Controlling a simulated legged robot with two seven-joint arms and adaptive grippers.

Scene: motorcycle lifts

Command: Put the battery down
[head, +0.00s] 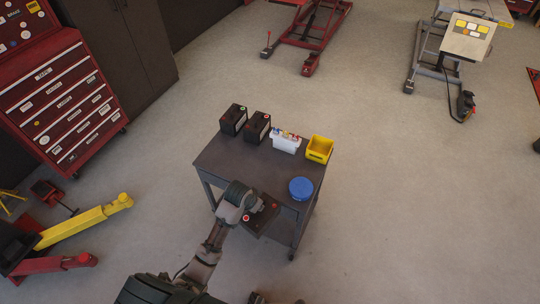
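A dark battery (264,219) with red spots on top is at the front edge of the grey cart (232,165). My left gripper (253,206) reaches up from below and appears shut on the battery's left end; the fingers are small and partly hidden by my wrist. The battery seems held at or a little above the cart's front edge; I cannot tell whether it touches the top. My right gripper is not in view.
Two black batteries (233,119) (256,127), a white battery (286,142) and a yellow bin (319,149) line the cart's back. A blue round container (301,188) stands at the right front. The cart's middle is clear. A yellow-handled jack (85,226) lies left.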

